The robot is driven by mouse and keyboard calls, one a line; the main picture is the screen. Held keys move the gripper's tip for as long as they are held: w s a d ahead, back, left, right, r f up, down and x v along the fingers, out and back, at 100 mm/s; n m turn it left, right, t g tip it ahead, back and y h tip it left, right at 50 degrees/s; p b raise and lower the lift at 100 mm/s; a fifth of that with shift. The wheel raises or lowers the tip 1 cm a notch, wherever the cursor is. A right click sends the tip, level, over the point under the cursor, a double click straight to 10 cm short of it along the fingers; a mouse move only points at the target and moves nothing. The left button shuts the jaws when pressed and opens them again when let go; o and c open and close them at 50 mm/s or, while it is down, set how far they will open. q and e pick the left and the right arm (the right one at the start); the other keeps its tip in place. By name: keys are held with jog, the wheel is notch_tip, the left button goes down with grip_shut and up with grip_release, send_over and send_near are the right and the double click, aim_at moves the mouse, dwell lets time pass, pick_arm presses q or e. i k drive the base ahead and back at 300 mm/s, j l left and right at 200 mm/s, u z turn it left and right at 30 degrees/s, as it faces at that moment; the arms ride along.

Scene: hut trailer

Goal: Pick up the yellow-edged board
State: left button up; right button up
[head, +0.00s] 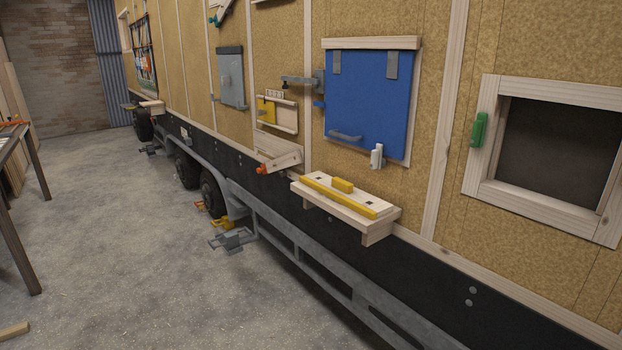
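A pale wooden board (363,205) with a long yellow strip along its near edge lies flat on a small wooden ledge (376,237) on the trailer wall, right of centre. A short yellow block (343,185) sits on its top, and small dark square marks show near its ends. I cannot tell where the board stops and the ledge begins. Neither of my grippers is in view.
A blue panel (368,100) with a grey handle hangs above the ledge, with a white fitting below it. A framed dark window (555,150) with a green handle is at right. Grey frame rails and wheels run below. The concrete floor (150,240) is mostly clear; a table (15,160) stands at left.

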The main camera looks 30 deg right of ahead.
aim_at(343, 192)
jog(key=i+j+z, duration=0.15)
jog(key=i+z, duration=0.3)
jog(key=i, duration=0.2)
jog(key=i+j+z, duration=0.45)
jog(key=i, duration=0.2)
jog(key=i+j+z, duration=0.45)
jog(key=i+j, duration=0.1)
jog(key=i, duration=0.05)
